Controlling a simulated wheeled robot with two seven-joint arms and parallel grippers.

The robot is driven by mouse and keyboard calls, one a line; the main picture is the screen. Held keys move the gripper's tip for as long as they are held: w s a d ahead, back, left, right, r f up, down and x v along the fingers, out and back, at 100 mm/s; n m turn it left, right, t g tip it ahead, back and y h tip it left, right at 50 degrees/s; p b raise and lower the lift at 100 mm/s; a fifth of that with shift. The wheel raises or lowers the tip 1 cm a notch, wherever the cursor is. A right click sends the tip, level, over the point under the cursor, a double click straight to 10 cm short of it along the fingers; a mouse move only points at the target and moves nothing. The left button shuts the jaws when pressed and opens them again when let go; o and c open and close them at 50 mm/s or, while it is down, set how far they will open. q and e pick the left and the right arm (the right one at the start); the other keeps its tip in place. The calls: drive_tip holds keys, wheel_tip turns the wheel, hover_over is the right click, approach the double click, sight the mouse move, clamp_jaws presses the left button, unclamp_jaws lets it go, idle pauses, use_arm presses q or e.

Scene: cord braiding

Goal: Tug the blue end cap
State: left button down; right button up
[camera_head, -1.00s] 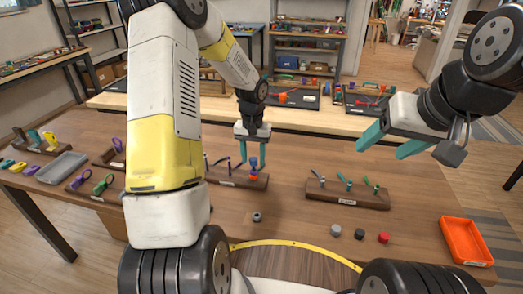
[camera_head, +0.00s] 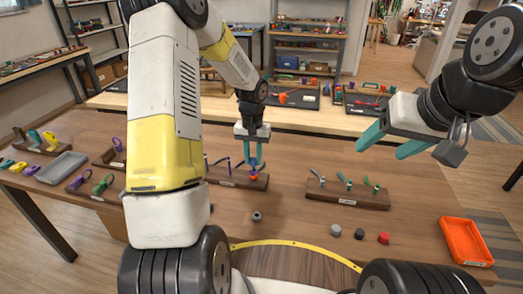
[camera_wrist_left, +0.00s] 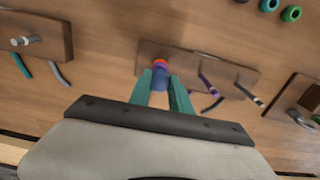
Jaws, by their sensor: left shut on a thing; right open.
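In the head view the orange piece (camera_head: 253,176) stands at the right end of a wooden block (camera_head: 225,180), under the fingers. My left gripper (camera_head: 252,163) is shut on the blue end cap, pointing down over that block; it also shows in the left wrist view (camera_wrist_left: 161,90). The fingers hide part of the cap. My right gripper (camera_head: 385,147) is open and empty, raised above the right side of the table.
Dark and purple cords (camera_wrist_left: 207,85) lean from the same block beside the cap. A second block (camera_head: 347,200) with green-tipped cords stands to the right. Grey (camera_head: 335,231) and red (camera_head: 384,238) caps lie in front. An orange tray (camera_head: 466,242) is at the right edge.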

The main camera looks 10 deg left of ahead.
use_arm(q)
drive_tip(key=shift+f, duration=0.15)
drive_tip(key=c, duration=0.8)
unclamp_jaws()
drive_tip(key=shift+r, duration=3.05)
